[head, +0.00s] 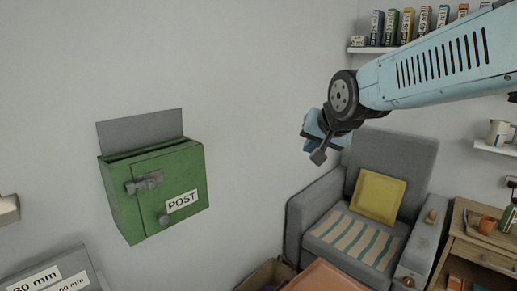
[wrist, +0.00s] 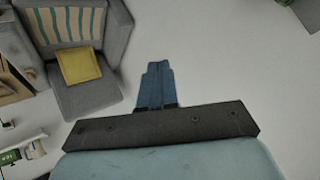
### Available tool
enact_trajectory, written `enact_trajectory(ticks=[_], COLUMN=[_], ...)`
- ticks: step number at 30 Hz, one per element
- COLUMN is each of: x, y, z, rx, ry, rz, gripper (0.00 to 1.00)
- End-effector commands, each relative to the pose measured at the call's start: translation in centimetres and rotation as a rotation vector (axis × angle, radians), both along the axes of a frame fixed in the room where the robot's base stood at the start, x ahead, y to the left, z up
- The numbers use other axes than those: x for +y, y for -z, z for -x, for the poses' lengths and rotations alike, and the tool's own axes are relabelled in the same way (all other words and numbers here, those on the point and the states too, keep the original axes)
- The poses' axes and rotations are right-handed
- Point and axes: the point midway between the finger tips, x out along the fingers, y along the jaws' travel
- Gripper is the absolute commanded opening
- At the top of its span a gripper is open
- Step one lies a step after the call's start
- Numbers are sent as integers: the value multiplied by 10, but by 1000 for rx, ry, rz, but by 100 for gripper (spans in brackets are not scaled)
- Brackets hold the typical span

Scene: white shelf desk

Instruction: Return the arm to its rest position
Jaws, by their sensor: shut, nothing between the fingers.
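My arm (head: 435,70) reaches in from the upper right of the head view, light blue with a dark round joint. My gripper (head: 318,156) hangs at its end, pointing down and left, in front of the wall and above the left side of the grey armchair. In the wrist view my gripper (wrist: 156,66) shows its blue fingers together, with nothing between them. It touches nothing that I can see.
A green post box (head: 168,186) with a grey plate behind its top hangs on the wall at left. The grey armchair (head: 398,153) holds a yellow cushion (head: 379,197). A shelf (head: 372,50) with several boxes is at upper right. A wooden cabinet (head: 479,254) stands at lower right. The wall between post box and gripper is clear.

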Motion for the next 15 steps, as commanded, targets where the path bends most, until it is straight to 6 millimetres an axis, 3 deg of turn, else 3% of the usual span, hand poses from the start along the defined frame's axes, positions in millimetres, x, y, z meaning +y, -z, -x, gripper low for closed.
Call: enact_trajectory(ticks=[1, 6, 12, 15], x=[-18, -66, -99, -106], y=[2, 19, 38, 44], z=[17, 76, 138, 156], rx=[21, 126, 241, 276], ry=[0, -39, -99, -122], rz=[41, 188, 301, 329], gripper=[0, 0, 0, 0])
